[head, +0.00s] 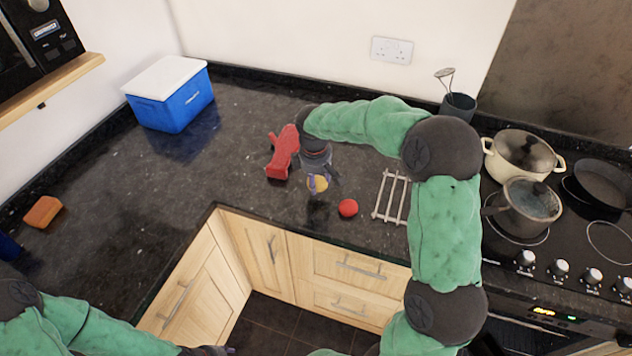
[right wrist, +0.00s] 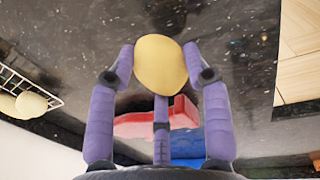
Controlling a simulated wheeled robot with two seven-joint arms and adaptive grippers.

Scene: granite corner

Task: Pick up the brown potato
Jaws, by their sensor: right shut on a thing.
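The potato (head: 317,183) looks pale yellow-tan rather than brown. It is small in the head view, above the dark counter near its inner corner. In the right wrist view the potato (right wrist: 160,64) is a smooth oval between the fingertips. My right gripper (head: 320,180) is shut on it, with a purple finger on each side; the same gripper fills the right wrist view (right wrist: 160,66). A dark shadow lies on the counter below, and the potato appears held above the surface.
A red object (head: 283,155) stands just left of the right gripper. A red ball (head: 348,208) and a slatted rack (head: 391,197) lie to its right. A blue cooler (head: 172,98) stands at the back left. A hob with pots (head: 527,207) is on the right. The left counter is mostly clear.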

